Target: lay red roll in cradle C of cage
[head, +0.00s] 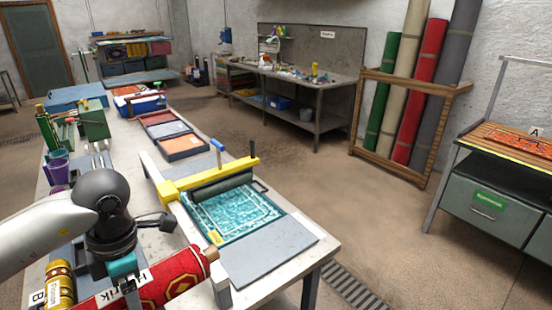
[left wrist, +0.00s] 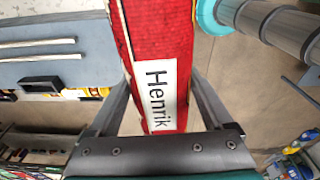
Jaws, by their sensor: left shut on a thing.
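The red roll (head: 172,281) is a red patterned rug roll with a white "Henrik" label and a brown core end, at the bottom left of the head view. My left gripper (head: 124,282) is shut on it across its width. In the left wrist view the red roll (left wrist: 158,40) runs up between the two fingers of my left gripper (left wrist: 160,88). A yellow-brown roll (head: 59,280) lies beside a "B" tag (head: 38,298) at the lower left. Cradle C cannot be made out, and the cage is not clearly seen. My right gripper is not in view.
A long table (head: 262,290) carries a yellow-framed scrubber (head: 205,181) over a teal rug (head: 235,213), trays (head: 182,146) and purple cups (head: 58,170). A wooden rack (head: 367,153) holds tall rolls against the wall. The floor between is open.

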